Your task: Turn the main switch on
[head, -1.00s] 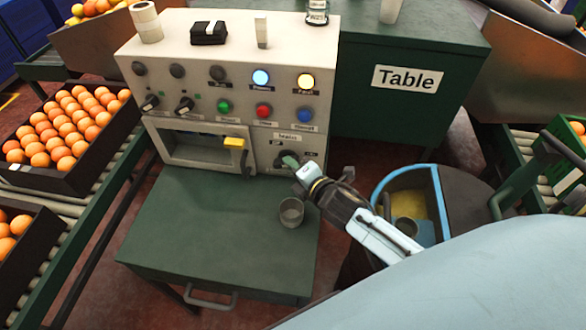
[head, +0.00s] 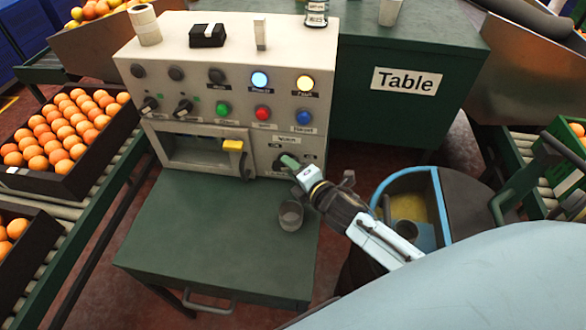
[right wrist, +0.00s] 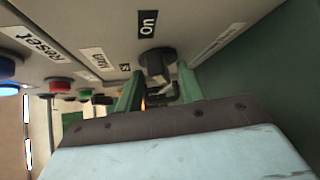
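The main switch (right wrist: 157,66) is a black rotary knob on the pale control panel. In the right wrist view it is near an "On" label (right wrist: 148,24). In the head view the knob (head: 279,162) is low on the panel's right part, partly hidden by my fingers. My right gripper (head: 291,163) reaches it from the lower right. In the right wrist view its green fingers (right wrist: 158,88) are apart, with tips at either side of the knob and gaps beside it. Firm contact cannot be seen. My left gripper is not in view.
Other knobs, lit lamps and green, red and blue buttons (head: 303,117) are on the panel. A cup (head: 291,215) stands on the green surface (head: 205,235) below my right gripper. A blue-rimmed bin (head: 437,190) is at right.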

